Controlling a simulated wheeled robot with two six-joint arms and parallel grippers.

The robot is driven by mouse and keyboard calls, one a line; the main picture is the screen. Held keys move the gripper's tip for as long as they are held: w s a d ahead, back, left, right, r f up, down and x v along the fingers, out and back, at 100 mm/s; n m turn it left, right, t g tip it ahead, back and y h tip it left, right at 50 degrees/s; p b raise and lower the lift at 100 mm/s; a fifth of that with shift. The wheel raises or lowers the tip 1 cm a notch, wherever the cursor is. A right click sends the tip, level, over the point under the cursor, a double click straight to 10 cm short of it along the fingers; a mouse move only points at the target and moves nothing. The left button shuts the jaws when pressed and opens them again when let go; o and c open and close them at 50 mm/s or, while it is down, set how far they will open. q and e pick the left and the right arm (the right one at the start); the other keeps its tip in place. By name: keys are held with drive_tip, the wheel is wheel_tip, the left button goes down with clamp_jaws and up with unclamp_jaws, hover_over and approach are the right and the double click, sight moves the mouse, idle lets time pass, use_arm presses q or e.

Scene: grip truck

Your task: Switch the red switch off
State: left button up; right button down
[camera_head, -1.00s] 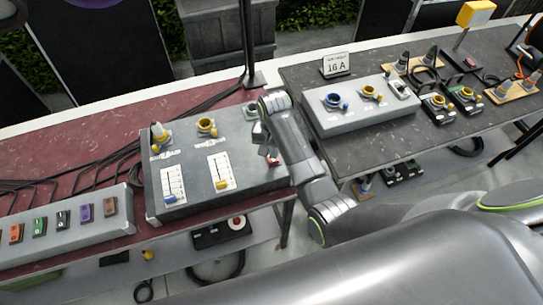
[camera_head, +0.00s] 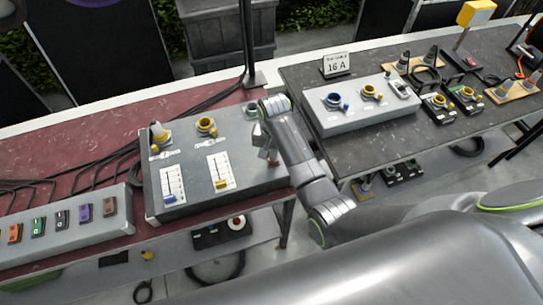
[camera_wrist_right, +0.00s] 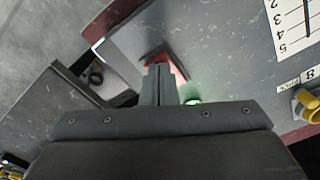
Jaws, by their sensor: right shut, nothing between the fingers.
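The red switch (camera_wrist_right: 179,74) shows in the right wrist view on the grey panel's surface, partly hidden behind my fingers. My right gripper (camera_wrist_right: 159,72) is shut and empty, its fingertips right at the switch; I cannot tell whether they touch it. The switch's position cannot be made out. My left gripper is not in view.
The control box carries two sliders and yellow sockets. A light box with coloured switches (camera_head: 65,228) stands to its left. On the dark table (camera_head: 385,140) at right stand another socket box (camera_head: 360,106) and a 16 A sign (camera_head: 336,65). Black cables lie behind the control box.

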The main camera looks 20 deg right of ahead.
drive_tip(key=shift+s+f, duration=0.1)
drive_tip(key=shift+f, duration=0.25)
drive_tip(key=shift+r+p, duration=0.8)
drive_tip(key=shift+r, duration=2.7)
